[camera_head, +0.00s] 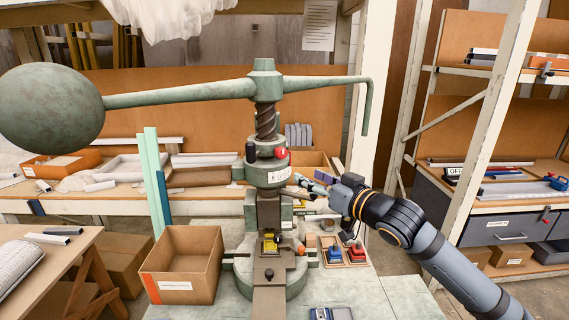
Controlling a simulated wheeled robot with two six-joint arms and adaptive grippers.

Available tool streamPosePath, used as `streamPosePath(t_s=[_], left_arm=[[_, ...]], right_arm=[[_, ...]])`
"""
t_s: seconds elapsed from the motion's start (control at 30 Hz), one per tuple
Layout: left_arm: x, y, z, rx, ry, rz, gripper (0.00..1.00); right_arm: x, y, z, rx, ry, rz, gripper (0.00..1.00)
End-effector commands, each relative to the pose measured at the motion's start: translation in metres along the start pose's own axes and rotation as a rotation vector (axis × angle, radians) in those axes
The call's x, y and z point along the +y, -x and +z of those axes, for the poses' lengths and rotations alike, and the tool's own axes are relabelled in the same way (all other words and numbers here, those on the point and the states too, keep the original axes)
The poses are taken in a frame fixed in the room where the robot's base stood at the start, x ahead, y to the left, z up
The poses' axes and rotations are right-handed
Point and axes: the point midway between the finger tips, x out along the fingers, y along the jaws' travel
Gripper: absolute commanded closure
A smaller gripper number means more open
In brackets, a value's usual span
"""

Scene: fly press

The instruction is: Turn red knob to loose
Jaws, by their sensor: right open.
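The green fly press (265,200) stands on the table in the middle of the view, with its screw, long top arm and round weight at the left. The red knob (281,153) sits on the front of the press collar, a little right of the screw. My right gripper (300,184) is at the right side of the press, below and to the right of the red knob. It is open and apart from the knob. My left gripper does not show.
An open cardboard box (185,265) stands left of the press. A small tray with a red and a blue item (335,253) lies to the right. The table's front right (385,300) is mostly clear. The long press arm (180,93) spans above.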

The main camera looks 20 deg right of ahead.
Motion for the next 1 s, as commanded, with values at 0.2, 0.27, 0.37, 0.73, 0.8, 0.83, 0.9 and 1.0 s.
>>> streamPosePath(t_s=[0.2, 0.27, 0.37, 0.73, 0.8, 0.83, 0.9, 1.0], left_arm=[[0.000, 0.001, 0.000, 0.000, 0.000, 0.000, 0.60], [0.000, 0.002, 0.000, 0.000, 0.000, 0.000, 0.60], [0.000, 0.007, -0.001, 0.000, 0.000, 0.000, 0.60], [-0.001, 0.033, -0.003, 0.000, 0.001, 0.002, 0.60], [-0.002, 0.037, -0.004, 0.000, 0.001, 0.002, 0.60], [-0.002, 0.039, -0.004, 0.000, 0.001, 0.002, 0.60], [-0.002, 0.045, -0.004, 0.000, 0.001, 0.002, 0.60], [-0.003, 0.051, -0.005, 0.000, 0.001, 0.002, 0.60]], right_arm=[[-0.011, 0.004, -0.031, 0.050, -0.009, -0.044, 0.48], [-0.011, 0.004, -0.031, 0.051, -0.010, -0.042, 0.48], [-0.009, 0.000, -0.034, 0.054, -0.014, -0.039, 0.48], [-0.012, -0.035, -0.036, 0.053, -0.018, -0.040, 0.48], [-0.013, -0.045, -0.036, 0.051, -0.017, -0.041, 0.48], [-0.014, -0.050, -0.036, 0.050, -0.016, -0.043, 0.48], [-0.013, -0.062, -0.038, 0.050, -0.017, -0.041, 0.48], [-0.016, -0.077, -0.037, 0.049, -0.014, -0.044, 0.48]])
